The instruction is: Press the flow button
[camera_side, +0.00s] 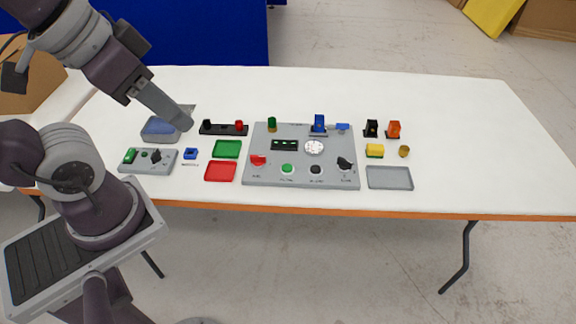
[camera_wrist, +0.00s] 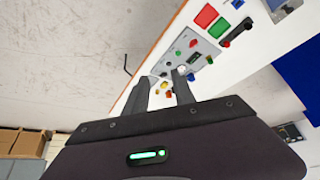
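A grey control panel (camera_side: 270,180) lies in the middle of the white table. A round green button (camera_side: 287,169) and a round black button (camera_side: 316,170) sit along its front edge; their labels are too small to read surely, so I cannot tell which is the flow button. A red knob (camera_side: 258,160) is at the left and a black knob (camera_side: 345,163) at the right. My gripper (camera_side: 190,124) is above the table's left part, left of the panel. In the wrist view, my gripper (camera_wrist: 162,79) has its fingers apart with nothing held, and the panel (camera_wrist: 203,54) shows beyond them.
Left of the panel are a small grey box (camera_side: 168,162), a green tray (camera_side: 227,148), a red tray (camera_side: 220,171) and a dark connector strip (camera_side: 223,129). Right are a yellow block (camera_side: 374,150) and a grey tray (camera_side: 389,178). The table's far right (camera_side: 490,150) is clear.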

